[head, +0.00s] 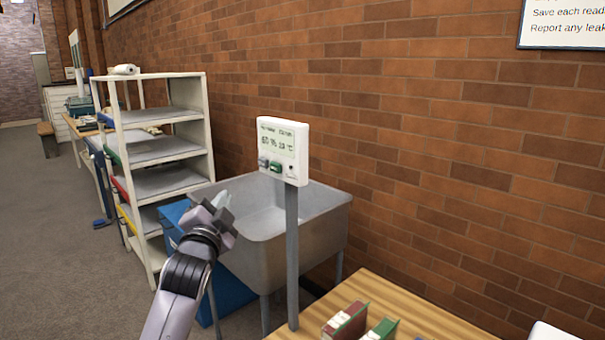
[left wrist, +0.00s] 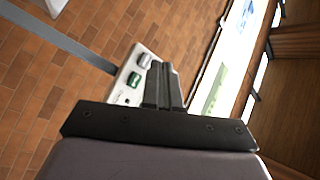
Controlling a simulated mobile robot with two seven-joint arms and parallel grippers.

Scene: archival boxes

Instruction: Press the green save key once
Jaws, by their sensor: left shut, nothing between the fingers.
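A white wall-side meter (head: 283,150) with a display stands on a grey post. Below its display are a grey key, the green save key (head: 276,167) and a small white one. In the left wrist view the green key (left wrist: 134,79) shows just left of the fingers, beside the grey key (left wrist: 143,60). My left gripper (head: 222,203) is shut and empty, left of and lower than the meter in the head view. It appears apart from the keys. In the left wrist view its closed fingers (left wrist: 160,68) overlap the panel's edge. My right gripper is not in view.
A grey sink (head: 270,225) stands behind the post. A white shelf rack (head: 160,150) and a blue bin (head: 225,295) are at the left. A wooden table (head: 390,295) with red and green books is in front. The brick wall runs behind.

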